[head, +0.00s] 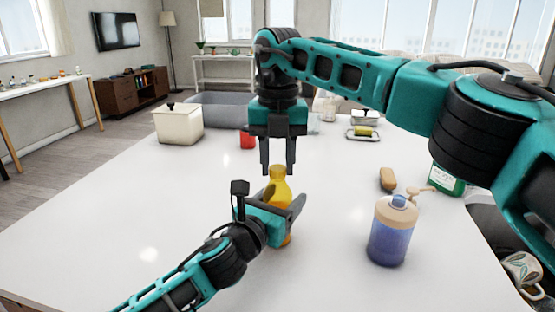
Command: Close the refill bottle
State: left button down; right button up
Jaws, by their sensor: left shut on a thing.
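A yellow-orange bottle (280,186), which I take for the refill bottle, stands roughly upright on the white island top. My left gripper (285,217) is shut around its lower body and hides part of it. My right gripper (279,170) points straight down over the bottle. Its two fingers are apart, with a visible gap between them, and their tips are at the level of the bottle's top. Whether they touch the top, and whether a cap sits on it, I cannot tell.
A blue pump dispenser (390,235) stands to the right, near a brown brush-like item (388,179) and a green-labelled container (446,180). A patterned mug (522,268) is at the right edge. A red cup (247,139) and cream box (178,125) stand behind.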

jog(key=o, duration=0.4)
jog(key=shift+r, duration=3.75)
pick_arm(q)
jog(key=shift+c, duration=0.6)
grip_release()
jog(key=v, duration=1.2)
jog(key=shift+p, duration=0.3)
pick_arm(e)
jog(key=shift+r, duration=0.3)
pick_arm(q)
jog(key=shift+s+a, duration=0.25)
jog(key=shift+s, duration=0.15)
